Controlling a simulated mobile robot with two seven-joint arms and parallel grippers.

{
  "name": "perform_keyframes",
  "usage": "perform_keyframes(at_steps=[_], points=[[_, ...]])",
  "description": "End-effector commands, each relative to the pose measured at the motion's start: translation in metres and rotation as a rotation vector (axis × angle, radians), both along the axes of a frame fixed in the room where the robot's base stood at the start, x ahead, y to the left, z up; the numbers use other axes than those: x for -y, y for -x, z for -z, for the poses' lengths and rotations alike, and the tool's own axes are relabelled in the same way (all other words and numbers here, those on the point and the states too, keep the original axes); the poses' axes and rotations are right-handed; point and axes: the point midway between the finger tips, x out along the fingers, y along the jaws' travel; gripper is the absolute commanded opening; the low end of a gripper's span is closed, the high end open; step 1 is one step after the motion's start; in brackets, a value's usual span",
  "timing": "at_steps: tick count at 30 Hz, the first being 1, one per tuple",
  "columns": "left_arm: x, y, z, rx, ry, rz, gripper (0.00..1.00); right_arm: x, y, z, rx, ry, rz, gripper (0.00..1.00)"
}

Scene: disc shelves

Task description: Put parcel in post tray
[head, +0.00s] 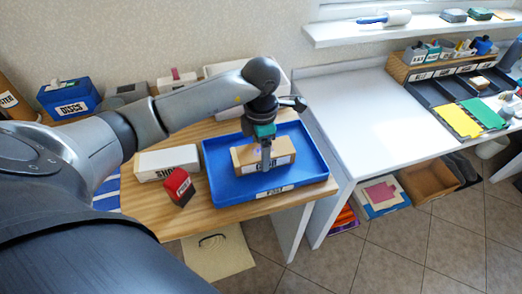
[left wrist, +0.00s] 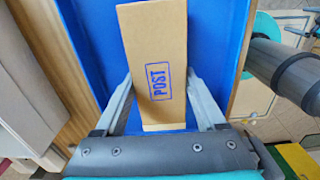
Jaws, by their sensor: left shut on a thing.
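The parcel (head: 283,153) is a brown cardboard box with a white label on its side. It is within the blue post tray (head: 230,194), which carries a white label on its front wall. My left gripper (head: 267,160) reaches down over the parcel and is shut on it. In the left wrist view the parcel (left wrist: 155,50) shows a blue POST stamp, with the fingers (left wrist: 158,95) on either side of its near end. Blue tray floor (left wrist: 205,50) shows around it. I cannot tell whether the parcel rests on the floor. My right gripper is not in view.
A blue DISCS bin (head: 69,97) and other boxes stand along the wall. A white table (head: 362,110) to the right has a clear top.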

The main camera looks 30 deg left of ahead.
Motion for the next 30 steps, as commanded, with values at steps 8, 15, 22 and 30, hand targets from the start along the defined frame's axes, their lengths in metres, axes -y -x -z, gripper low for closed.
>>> perform_keyframes(at_steps=[8,15,22,30], points=[[0.0,0.0,0.002,0.0,0.0,0.0,0.8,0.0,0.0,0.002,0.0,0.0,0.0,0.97],[0.0,0.0,0.002,0.0,0.0,0.0,1.0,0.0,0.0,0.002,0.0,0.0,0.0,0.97],[0.0,0.0,0.0,0.0,0.0,0.0,1.0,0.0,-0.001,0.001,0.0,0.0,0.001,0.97],[-0.001,-0.001,-0.044,0.006,-0.001,0.001,1.0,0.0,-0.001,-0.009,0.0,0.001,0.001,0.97]])
